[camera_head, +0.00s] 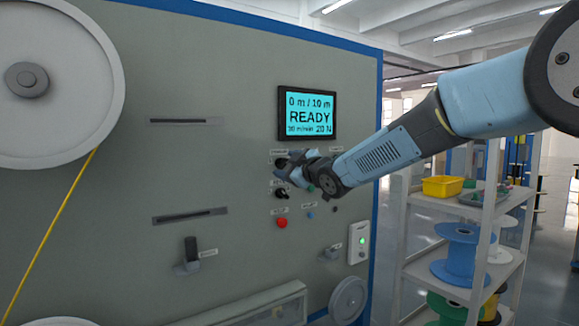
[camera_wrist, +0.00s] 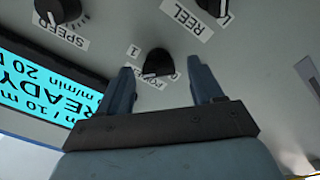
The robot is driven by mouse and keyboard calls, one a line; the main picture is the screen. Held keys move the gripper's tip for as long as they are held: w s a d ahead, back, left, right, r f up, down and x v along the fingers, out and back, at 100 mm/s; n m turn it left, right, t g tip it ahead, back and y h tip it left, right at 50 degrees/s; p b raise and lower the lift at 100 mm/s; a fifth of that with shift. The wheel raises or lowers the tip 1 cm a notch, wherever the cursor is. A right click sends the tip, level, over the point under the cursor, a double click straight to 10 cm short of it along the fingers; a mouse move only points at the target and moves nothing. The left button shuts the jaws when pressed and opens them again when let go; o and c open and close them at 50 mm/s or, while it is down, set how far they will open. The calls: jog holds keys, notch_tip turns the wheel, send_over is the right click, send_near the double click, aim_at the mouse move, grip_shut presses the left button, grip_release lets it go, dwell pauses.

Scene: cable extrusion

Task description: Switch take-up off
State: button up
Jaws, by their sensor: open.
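The grey take-up panel (camera_head: 130,195) carries a lit screen (camera_head: 308,114) reading READY, 0 m / 10 m, 20 N. My gripper (camera_head: 290,170) is at the panel just below the screen, partly covering the controls there. In the wrist view my gripper (camera_wrist: 161,72) is open, with a black rotary knob (camera_wrist: 158,62) between its fingertips. That knob has a 1 and a 0 beside it and an upside-down label, partly hidden, that seems to read POWER. I cannot tell whether the fingers touch it.
The wrist view shows a SPEED knob (camera_wrist: 58,10) and a REEL knob (camera_wrist: 213,6) nearby. Below my gripper are another black knob (camera_head: 281,194) and a red button (camera_head: 282,223). A large reel (camera_head: 75,70) with yellow cable is left; a shelf (camera_head: 405,215) is right.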

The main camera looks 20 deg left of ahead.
jog(key=shift+w+a, duration=0.45)
jog(key=shift+c, duration=0.2)
